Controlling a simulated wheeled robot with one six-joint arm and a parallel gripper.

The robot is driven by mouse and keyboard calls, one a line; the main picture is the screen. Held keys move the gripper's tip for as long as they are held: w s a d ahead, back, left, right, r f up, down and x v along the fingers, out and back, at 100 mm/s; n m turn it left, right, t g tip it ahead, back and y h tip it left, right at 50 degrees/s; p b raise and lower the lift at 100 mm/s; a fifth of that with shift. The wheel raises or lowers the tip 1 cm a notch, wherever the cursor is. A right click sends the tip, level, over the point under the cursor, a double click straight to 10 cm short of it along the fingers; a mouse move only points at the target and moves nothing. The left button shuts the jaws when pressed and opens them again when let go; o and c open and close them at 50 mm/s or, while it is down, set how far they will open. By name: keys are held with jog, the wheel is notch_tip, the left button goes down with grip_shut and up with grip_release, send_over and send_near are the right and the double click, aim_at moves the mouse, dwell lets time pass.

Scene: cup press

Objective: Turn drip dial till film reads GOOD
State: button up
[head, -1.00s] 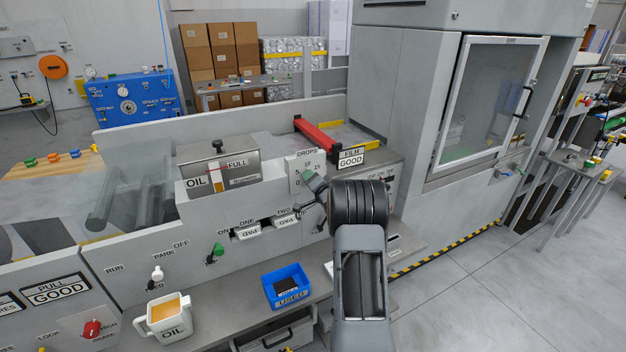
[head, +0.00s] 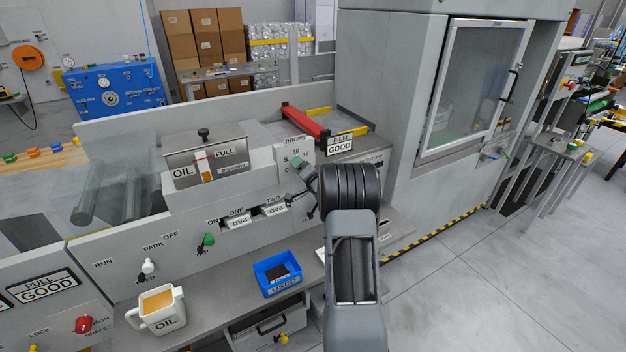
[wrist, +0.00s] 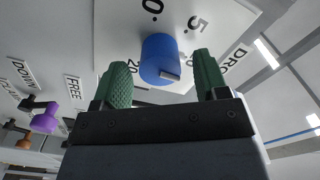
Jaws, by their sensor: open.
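The blue drip dial (wrist: 160,58) shows in the wrist view on a white plate with numbers. A small light grey mark sits on its near side. In the head view the DROPS plate (head: 297,145) is partly covered by my gripper, and I cannot make out the dial. My gripper (wrist: 162,85) is open, with one green finger on each side of the dial and visible space beside it. It also shows at the plate in the head view (head: 300,163). The film sign (head: 340,146) reads GOOD.
An oil box (head: 208,160) with a FULL mark stands left of the plate. Two pad slots and a green-knobbed lever (head: 207,240) are below. A blue USED bin (head: 277,275) and a white OIL jug (head: 160,310) rest on the shelf.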

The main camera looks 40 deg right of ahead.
jog(key=s+a+b, duration=0.1)
jog(key=s, duration=1.1)
jog(key=shift+s+a, duration=0.2)
jog(key=shift+a, duration=0.1)
jog(key=s+d+f+n+g+h, duration=0.25)
jog(key=s+f+g, duration=0.25)
jog(key=f+g, duration=0.25)
jog(key=s+a+f+n+g, duration=0.1)
jog(key=s+a+n+g, duration=0.1)
jog(key=s+a+g, duration=0.2)
jog(key=s+a+r+n+g+y, duration=0.1)
jog(key=s+a+r+n, duration=0.2)
jog(key=a, duration=0.6)
jog(key=s+a+r+n+y+p, duration=0.1)
jog(key=s+a+r, duration=0.3)
jog(key=a, duration=0.5)
jog(key=s+a+r+n+g+y+p, duration=0.1)
jog(key=s+a+r+n+y, duration=0.2)
jog(key=a, duration=0.6)
notch_tip(320, 180, up, 2)
jog(key=shift+s+a+r+n+g, duration=0.25)
jog(key=shift+s+a+n+g, duration=0.1)
jog(key=shift+s+n, duration=0.4)
